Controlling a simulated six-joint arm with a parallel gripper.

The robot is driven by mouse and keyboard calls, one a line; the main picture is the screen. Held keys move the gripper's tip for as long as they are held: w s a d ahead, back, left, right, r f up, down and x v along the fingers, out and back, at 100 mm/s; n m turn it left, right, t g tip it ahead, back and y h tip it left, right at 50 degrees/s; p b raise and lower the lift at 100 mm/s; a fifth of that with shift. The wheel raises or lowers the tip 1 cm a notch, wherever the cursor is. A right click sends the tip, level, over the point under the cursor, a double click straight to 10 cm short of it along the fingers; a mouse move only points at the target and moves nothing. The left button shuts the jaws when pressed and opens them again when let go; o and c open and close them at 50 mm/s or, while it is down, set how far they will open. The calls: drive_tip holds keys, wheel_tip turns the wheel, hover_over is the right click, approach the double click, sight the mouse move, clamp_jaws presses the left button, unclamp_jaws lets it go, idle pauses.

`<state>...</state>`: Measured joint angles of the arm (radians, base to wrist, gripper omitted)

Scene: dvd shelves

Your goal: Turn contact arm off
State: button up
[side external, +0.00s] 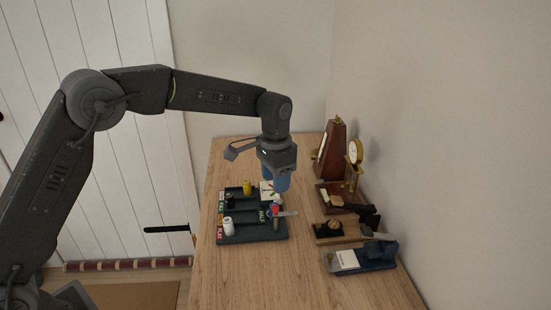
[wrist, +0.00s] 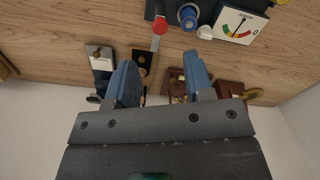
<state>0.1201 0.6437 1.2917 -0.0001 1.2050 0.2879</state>
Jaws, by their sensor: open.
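A dark control panel (side external: 250,238) lies on the wooden table, with black, yellow and white knobs and a gauge (wrist: 240,24). I cannot tell for sure that this lever is the contact arm. My gripper (side external: 276,181) hangs above the panel's right part, pointing down. In the wrist view, its blue fingers (wrist: 160,60) are open and empty, with the lever beyond the gap between their tips.
Right of the panel stand a blue device (side external: 376,257), a wooden board with brass parts (side external: 326,240), a brown metronome (side external: 332,150) and a gold clock (side external: 354,152), close to the wall. The table front (side external: 240,285) is clear.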

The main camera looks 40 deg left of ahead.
wheel_tip(320, 180, up, 6)
drive_tip(key=shift+r, duration=0.1)
idle(0.4)
drive_tip(key=s+a+r+n+t, duration=0.1)
drive_tip(key=s+a+r, duration=0.1)
drive_tip(key=s+r, duration=0.35)
drive_tip(key=s+a+r+n+t, duration=0.1)
drive_tip(key=s+a+r+t, duration=0.15)
drive_tip(key=s, duration=0.65)
drive_tip(key=s+a+f+n+t, duration=0.1)
drive_tip(key=s+f, duration=0.1)
drive_tip(key=s, duration=0.6)
drive_tip(key=s+f+n+t, duration=0.1)
drive_tip(key=s+f, duration=0.2)
drive_tip(key=s, duration=0.5)
drive_tip(key=shift+s+a+n, duration=0.3)
drive_tip(key=shift+a, duration=0.05)
